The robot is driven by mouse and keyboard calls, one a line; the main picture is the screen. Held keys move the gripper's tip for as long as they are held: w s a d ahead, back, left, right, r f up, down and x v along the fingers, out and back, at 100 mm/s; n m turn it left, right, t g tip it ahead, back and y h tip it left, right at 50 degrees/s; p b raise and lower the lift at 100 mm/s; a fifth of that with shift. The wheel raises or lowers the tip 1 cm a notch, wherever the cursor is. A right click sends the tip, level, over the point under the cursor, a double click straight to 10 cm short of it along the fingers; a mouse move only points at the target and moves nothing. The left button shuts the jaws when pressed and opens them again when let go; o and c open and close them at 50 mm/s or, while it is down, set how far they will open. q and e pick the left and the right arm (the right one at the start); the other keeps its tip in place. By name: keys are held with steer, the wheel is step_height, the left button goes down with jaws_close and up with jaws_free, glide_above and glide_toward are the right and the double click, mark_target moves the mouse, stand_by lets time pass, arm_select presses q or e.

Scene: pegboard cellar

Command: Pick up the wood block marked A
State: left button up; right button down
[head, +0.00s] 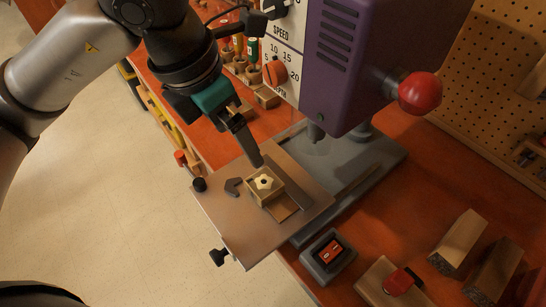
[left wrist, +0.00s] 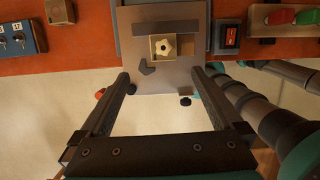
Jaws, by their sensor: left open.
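No letter A is readable on any wood block in either view. A square wooden piece (head: 262,190) with a pale star-shaped part (head: 264,182) on it sits on the metal drill table (head: 228,228); it also shows in the left wrist view (left wrist: 154,55). Two long wood blocks, one light (head: 458,240) and one darker (head: 494,270), lie on the bench at the lower right. My left gripper (head: 252,154) is above the drill table by the square piece. In the left wrist view (left wrist: 161,78) its fingers are wide apart and empty. My right gripper is not seen.
The purple drill press (head: 345,65) with a red knob (head: 419,92) stands behind the table. A dark angled piece (head: 233,187) lies beside the square piece. A red switch box (head: 329,255) and a board with a red-handled item (head: 385,285) are on the bench. Floor is open at left.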

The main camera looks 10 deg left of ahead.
arm_select(q)
steer(key=f, duration=0.1)
glide_toward(263, 183)
steer(key=b+x, duration=0.1)
steer(key=x, duration=0.2)
steer(key=shift+a+f, duration=0.1)
steer(key=shift+f, duration=0.05)
steer(key=shift+x, duration=0.8)
steer(key=x, duration=0.4)
steer(key=shift+w+f, duration=0.1)
steer(key=shift+f, duration=0.15)
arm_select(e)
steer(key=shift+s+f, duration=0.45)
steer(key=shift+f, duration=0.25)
arm_select(q)
steer(key=c, duration=1.3)
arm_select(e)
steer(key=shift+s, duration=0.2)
